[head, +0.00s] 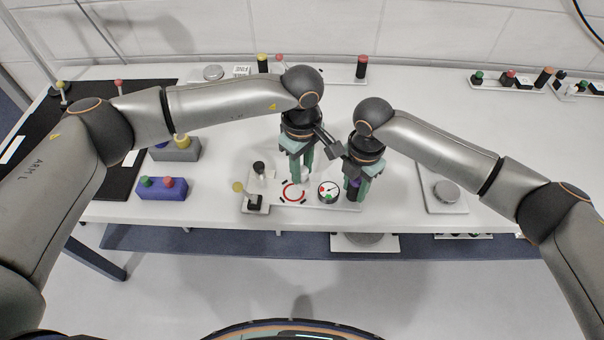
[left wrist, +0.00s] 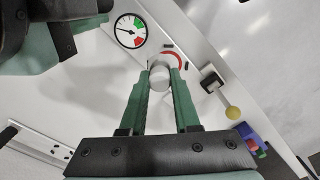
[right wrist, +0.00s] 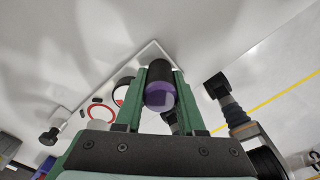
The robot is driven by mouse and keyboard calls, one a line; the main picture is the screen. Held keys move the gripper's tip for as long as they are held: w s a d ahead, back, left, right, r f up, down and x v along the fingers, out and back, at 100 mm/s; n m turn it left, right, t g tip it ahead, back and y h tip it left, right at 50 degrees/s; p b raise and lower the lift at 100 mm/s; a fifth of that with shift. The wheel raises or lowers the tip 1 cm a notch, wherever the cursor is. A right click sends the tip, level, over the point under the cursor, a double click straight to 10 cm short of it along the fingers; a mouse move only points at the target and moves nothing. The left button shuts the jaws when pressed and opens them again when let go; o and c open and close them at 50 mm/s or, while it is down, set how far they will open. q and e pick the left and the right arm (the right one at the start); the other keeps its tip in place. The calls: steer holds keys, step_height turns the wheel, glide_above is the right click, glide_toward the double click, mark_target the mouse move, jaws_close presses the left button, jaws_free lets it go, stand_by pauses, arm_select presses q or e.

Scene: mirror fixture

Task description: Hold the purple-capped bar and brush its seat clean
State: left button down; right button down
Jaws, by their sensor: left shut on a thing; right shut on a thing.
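The purple-capped bar (right wrist: 160,92) is dark with a purple end, upright between the fingers of my right gripper (right wrist: 160,78). In the head view my right gripper (head: 354,192) is low at the right end of a white plate, and shut on the bar. My left gripper (head: 301,178) is shut over the same plate. The left wrist view shows a pale grey round-ended piece (left wrist: 159,77) between its fingers; I cannot tell whether it is the brush. A red ring mark (head: 292,192) and a round gauge (head: 328,189) are on the plate. The bar's seat is not clearly visible.
A purple block (head: 162,193) and a grey block (head: 180,155) with knobs lie further left. A tray with a round disc (head: 446,192) is at right. Several capped pegs stand along the back.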

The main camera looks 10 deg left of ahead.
arm_select(q)
steer(key=shift+r, duration=1)
steer(key=shift+r, duration=1.5)
arm_select(e)
steer(key=shift+c, duration=2.2)
jaws_free()
steer(key=shift+r, duration=0.1)
step_height(320, 180, up, 12)
steer(key=shift+f, duration=0.1)
